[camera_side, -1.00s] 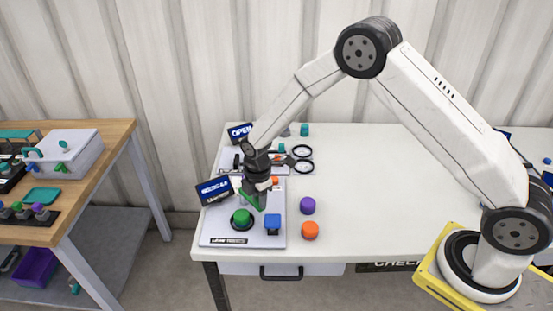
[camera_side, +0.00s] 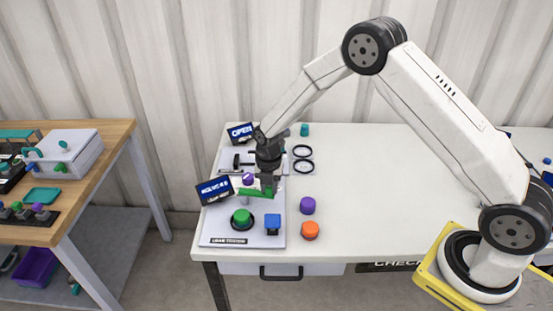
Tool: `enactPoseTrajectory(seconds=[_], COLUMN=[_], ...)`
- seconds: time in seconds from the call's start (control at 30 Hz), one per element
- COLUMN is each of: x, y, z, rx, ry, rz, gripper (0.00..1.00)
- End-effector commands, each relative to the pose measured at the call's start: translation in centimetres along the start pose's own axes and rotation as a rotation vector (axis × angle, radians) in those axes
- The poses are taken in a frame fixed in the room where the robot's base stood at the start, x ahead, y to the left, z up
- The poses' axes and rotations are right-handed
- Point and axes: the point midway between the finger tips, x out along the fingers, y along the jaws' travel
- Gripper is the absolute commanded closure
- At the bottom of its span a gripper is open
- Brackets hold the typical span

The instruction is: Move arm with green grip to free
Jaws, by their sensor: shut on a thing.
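The arm with the green grip (camera_side: 252,192) is on the grey panel (camera_side: 212,232) at the left end of the white table. The green grip now lies roughly level across the panel, its right end at my gripper. My gripper (camera_side: 269,187) points down and is shut on the green grip's right end. The fingertips are small and partly merge with the grip. A small screen (camera_side: 215,190) with lettering too blurred to read stands at the panel's left. No "free" label is readable.
A green knob (camera_side: 242,217) and a blue block (camera_side: 272,222) sit on the panel in front of the gripper. Purple (camera_side: 307,205) and orange (camera_side: 310,230) pieces stand to the right. Behind are an "OPEN" screen (camera_side: 240,132) and black rings (camera_side: 303,158).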

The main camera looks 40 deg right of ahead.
Motion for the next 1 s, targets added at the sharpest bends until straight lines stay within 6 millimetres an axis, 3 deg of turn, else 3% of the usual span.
enactPoseTrajectory(seconds=[0.43,0.47,0.53,0.57,1.0], x=[-0.13,-0.13,-0.11,-0.1,-0.42], y=[0.05,0.05,0.05,0.04,0.04], z=[0.28,0.29,0.27,0.25,0.14], rx=[-0.018,-0.018,-0.017,-0.017,-0.014], ry=[-0.004,-0.004,-0.004,-0.003,-0.002], rz=[0.002,0.002,0.002,0.002,0.001], gripper=[1.0,0.58,0.36,0.32,0.32])
